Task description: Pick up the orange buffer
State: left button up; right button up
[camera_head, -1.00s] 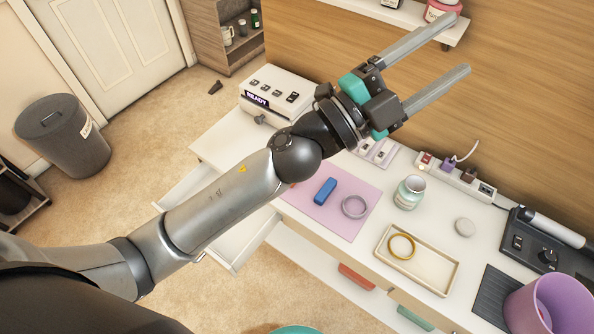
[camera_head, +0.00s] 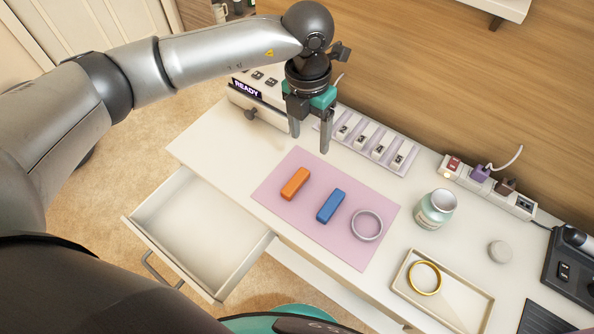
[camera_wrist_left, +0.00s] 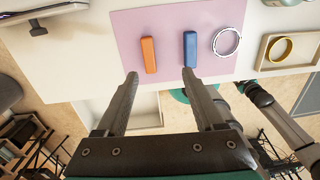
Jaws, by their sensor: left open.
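The orange buffer (camera_head: 295,183) is a small block lying on the left part of the pink mat (camera_head: 282,226). It also shows in the left wrist view (camera_wrist_left: 149,54). A similar blue block (camera_head: 331,206) lies to its right. My left gripper (camera_head: 310,142) is open and empty, pointing down above the table, beyond the orange buffer in the head view. In the left wrist view, the orange buffer appears just beyond the fingertips (camera_wrist_left: 160,74), between their lines, apart from both. My right gripper cannot be made out.
A grey ring (camera_head: 367,225) lies on the mat's right part. A tray (camera_head: 462,306) holding a yellow ring, a jar (camera_head: 436,208) and a switch strip (camera_head: 372,139) stand around the mat. A READY box (camera_head: 262,99) is behind left. An open drawer (camera_head: 200,225) juts out at front left.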

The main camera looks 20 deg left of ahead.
pick_arm(q)
jog(key=a, duration=0.1)
send_near(300, 175)
jog(key=f, duration=0.1)
jog(key=d+f+b, duration=0.1)
jog(key=shift+f+y+b, duration=0.3)
jog(key=shift+f, duration=0.55)
notch_tip(300, 175, down, 5)
jog(key=shift+a+b, duration=0.2)
jog(key=shift+b, duration=0.4)
pick_arm(e)
jog(key=f, duration=0.1)
jog(key=s+f, duration=0.1)
jog(key=f, duration=0.1)
jog(key=shift+a+f, duration=0.2)
pick_arm(q)
jog(key=shift+c, duration=0.2)
grip_shut()
jog(key=shift+r, duration=0.1)
